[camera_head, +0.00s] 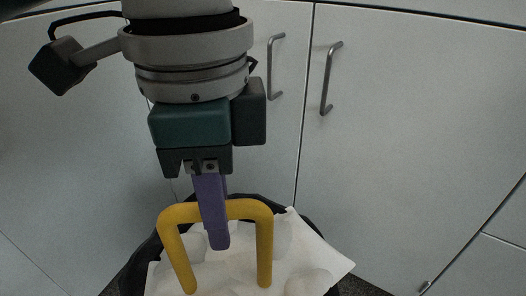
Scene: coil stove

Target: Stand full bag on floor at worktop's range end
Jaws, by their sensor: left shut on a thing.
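My left gripper (212,222) comes down from the top of the head view and is shut on the yellow handle (246,210) of the bag. Its purple finger crosses the handle's top bar. The bag (148,258) is black at its rim and holds white crumpled sheets and rounded white lumps (310,281). The bag's lower part is cut off by the bottom edge of the view, so I cannot tell whether it touches the floor. My right gripper is not in view. The worktop's range end cannot be made out.
Pale grey cabinet doors (400,130) stand close behind the bag. Two metal bar handles (275,66) (328,78) stick out from them. A small patch of dark speckled floor (362,288) shows at the bottom right of the bag.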

